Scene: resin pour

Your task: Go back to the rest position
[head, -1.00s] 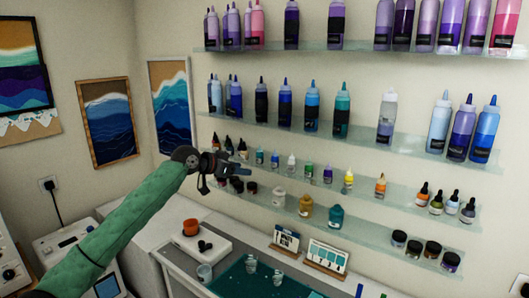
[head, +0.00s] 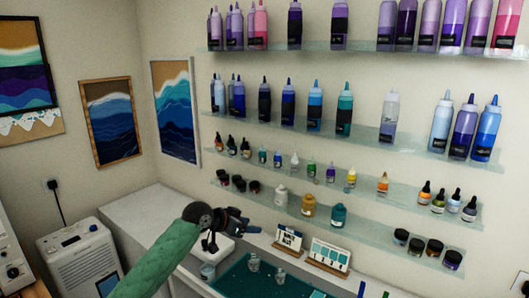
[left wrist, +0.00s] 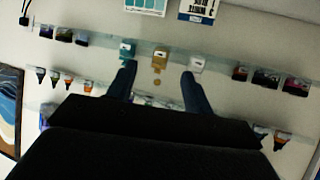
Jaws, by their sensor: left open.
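My left gripper (head: 240,222) is in front of the lowest shelf, above the white counter, at the end of my green-sleeved arm. In the left wrist view its two fingers (left wrist: 158,82) stand apart with nothing between them. Beyond them on the shelf are a gold bottle (left wrist: 159,58), a teal bottle (left wrist: 125,50) and a white bottle (left wrist: 196,64), all clear of the fingers. My right gripper shows in neither view.
Glass shelves (head: 330,120) with many bottles line the wall at right. Below are a teal mat (head: 240,285) with clear cups (head: 254,262), and sample cards (head: 328,254). A white machine (head: 80,250) stands at left. Framed wave pictures (head: 110,120) hang on the left wall.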

